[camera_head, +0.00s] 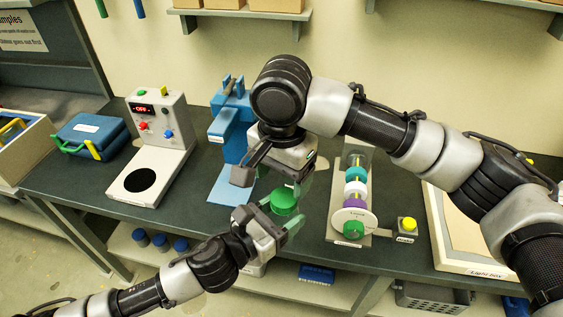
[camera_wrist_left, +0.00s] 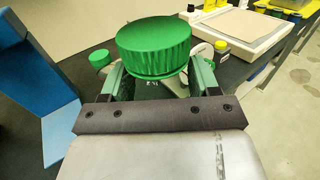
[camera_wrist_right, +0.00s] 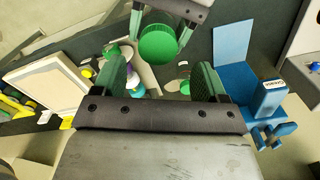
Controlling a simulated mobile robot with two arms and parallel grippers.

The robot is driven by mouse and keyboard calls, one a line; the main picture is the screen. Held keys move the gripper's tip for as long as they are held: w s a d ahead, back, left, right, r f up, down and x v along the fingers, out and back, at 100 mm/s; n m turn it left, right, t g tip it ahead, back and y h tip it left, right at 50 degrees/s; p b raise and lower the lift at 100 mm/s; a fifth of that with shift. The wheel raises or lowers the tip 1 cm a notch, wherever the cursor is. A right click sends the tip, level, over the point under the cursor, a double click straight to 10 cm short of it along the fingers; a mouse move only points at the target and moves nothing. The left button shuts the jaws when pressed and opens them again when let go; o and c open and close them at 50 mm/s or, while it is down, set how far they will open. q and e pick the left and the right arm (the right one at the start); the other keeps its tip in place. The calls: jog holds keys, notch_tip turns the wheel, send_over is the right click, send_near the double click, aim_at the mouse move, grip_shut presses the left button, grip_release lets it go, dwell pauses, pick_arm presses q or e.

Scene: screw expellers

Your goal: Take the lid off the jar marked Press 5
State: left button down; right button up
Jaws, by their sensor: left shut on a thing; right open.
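A jar with a wide ribbed green lid (camera_head: 285,200) is held up by my left gripper (camera_head: 268,228), in front of the bench's middle. In the left wrist view the lid (camera_wrist_left: 153,45) sits on the jar, above the two fingers of my left gripper (camera_wrist_left: 160,82), which are shut on the body below. The body is mostly hidden and its marking cannot be read. My right gripper (camera_head: 278,180) is open just above the lid. In the right wrist view the lid (camera_wrist_right: 159,44) faces the camera beyond the open, empty fingers (camera_wrist_right: 162,85).
A blue press-like stand (camera_head: 228,125) is behind and left of the grippers. A clear tube device with coloured discs (camera_head: 355,190) stands to the right, beside a yellow button (camera_head: 407,224) and a light box (camera_head: 470,262). A hot-plate-like device (camera_head: 150,175) and blue case (camera_head: 88,135) are left.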

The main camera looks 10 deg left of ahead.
aim_at(282, 197)
jog(key=shift+f, duration=2.65)
